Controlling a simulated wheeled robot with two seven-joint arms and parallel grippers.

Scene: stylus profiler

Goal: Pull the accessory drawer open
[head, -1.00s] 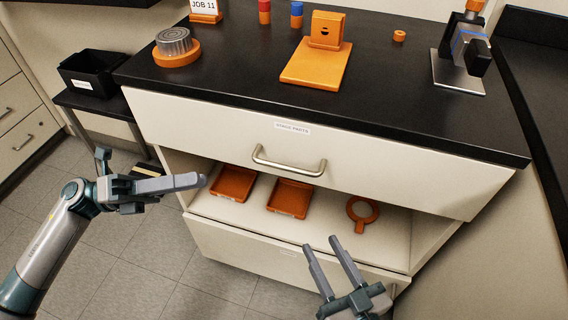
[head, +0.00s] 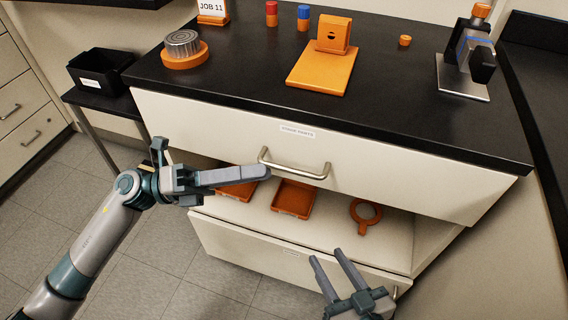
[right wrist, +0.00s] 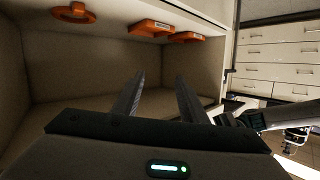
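The wide cream drawer front (head: 400,180) lies under the black worktop, shut as far as I can tell. Its silver bar handle (head: 295,166) sits below a small label (head: 297,131) too small to read surely. My left gripper (head: 268,173) points right, its fingertips overlapping the handle's left end in the head view; I cannot tell whether they touch it. Its fingers line up in this view, so their gap is hidden. My right gripper (head: 326,255) is open and empty, low in front of the cabinet. In the right wrist view its fingers (right wrist: 160,78) stand apart before the open shelf.
An open shelf below holds orange trays (head: 293,198) and an orange ring (head: 365,214). Another drawer front (head: 255,254) is lower down. The worktop (head: 240,85) carries an orange stand (head: 322,68), a round part (head: 184,48) and an instrument (head: 468,55). A black bin (head: 102,72) stands left.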

